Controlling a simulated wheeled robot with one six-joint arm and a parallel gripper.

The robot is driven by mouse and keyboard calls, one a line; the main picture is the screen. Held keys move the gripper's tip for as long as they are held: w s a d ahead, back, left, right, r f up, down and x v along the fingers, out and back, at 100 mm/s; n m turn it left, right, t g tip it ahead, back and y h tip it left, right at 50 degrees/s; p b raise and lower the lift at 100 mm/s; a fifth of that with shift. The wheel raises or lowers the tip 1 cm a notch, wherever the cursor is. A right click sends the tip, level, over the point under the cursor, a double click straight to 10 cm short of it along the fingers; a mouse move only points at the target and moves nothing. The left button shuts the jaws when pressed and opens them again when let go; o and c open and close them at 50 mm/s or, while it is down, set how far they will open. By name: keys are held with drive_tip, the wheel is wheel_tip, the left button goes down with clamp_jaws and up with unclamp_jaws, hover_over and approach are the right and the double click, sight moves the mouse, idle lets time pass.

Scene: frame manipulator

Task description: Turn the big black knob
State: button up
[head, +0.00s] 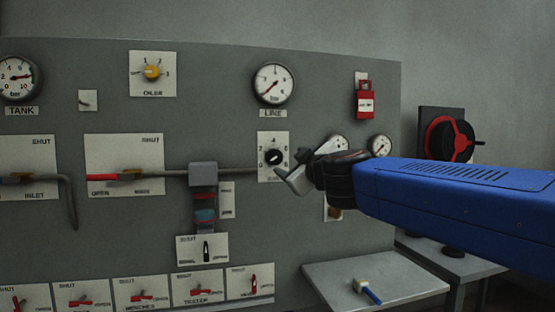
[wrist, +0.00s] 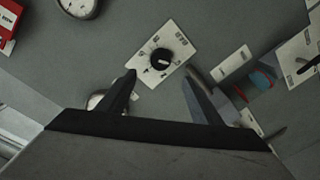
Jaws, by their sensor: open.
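The black knob (head: 273,157) sits on a white plate (head: 266,139) with numbers around it, on the grey panel below the LINE gauge. In the wrist view the knob (wrist: 162,59) shows whole, with a light pointer mark on its face. My gripper (head: 285,173) is just right of and in front of the plate in the head view and covers the plate's lower right part. In the wrist view my gripper (wrist: 158,80) is open and empty. Its two fingers stand apart, with the knob beyond the tips, roughly between them. No contact with the knob shows.
The LINE gauge (head: 273,84) is above the plate. A grey pipe (head: 236,171) and valve block (head: 203,174) lie left of it. A brush (head: 367,291) lies on a shelf (head: 420,287) below.

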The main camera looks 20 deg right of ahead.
sight(276, 157)
drive_tip(key=shift+w+a, duration=0.15)
drive_tip(key=shift+w, duration=1.95)
drive_tip(key=shift+w+a, duration=0.15)
drive_tip(key=shift+w, duration=1.95)
drive_tip(key=shift+w+a, duration=0.15)
drive_tip(key=shift+w, duration=1.95)
drive_tip(key=c, duration=1.1)
drive_tip(key=shift+o, duration=0.2)
